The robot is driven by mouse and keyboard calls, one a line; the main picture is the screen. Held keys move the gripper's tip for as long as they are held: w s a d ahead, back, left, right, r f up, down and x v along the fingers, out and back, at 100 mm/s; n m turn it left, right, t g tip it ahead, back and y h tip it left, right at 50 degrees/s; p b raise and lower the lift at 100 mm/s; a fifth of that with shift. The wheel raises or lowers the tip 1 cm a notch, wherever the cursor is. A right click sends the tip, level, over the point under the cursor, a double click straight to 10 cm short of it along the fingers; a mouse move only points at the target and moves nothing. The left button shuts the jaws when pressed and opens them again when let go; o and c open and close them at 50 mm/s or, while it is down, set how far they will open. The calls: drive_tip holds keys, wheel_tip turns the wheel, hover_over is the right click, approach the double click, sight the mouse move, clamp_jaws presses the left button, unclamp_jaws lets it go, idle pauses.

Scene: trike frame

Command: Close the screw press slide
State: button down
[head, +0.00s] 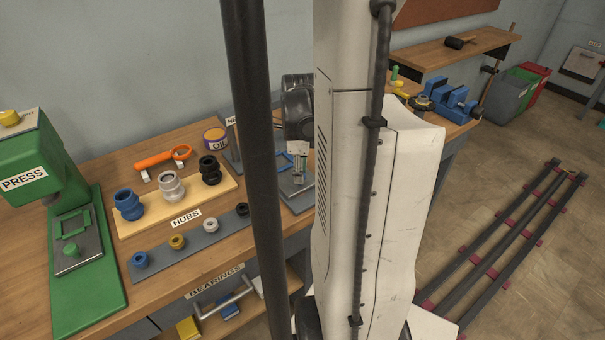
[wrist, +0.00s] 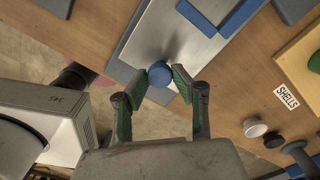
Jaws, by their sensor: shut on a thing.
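In the wrist view, a flat metal slide plate (wrist: 182,33) carries a blue frame (wrist: 224,20) and a round blue knob (wrist: 159,96). My gripper (wrist: 159,78) is shut on the blue knob, with one green-padded finger on each side of it. The plate lies on a grey base near the table edge. In the head view, a small blue frame (head: 283,160) shows on a grey base, partly hidden by my arm. My gripper's hold on the knob cannot be made out there.
A green press (head: 37,165) labelled PRESS, with its own slide and green knob, stands at far left. Coloured hubs sit on a wooden board (head: 205,209), with bearings on a grey strip (head: 190,248) in front.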

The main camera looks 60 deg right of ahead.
sight(287, 170)
drive_tip(key=w+d, duration=0.1)
drive_tip(key=w, duration=0.1)
drive_tip(key=w+d+b, duration=0.1)
drive_tip(key=w, duration=0.3)
drive_tip(key=shift+w+d, duration=0.15)
drive_tip(key=shift+d, duration=0.25)
drive_tip(key=c, duration=1.4)
unclamp_jaws()
wheel_tip(287, 170, up, 12)
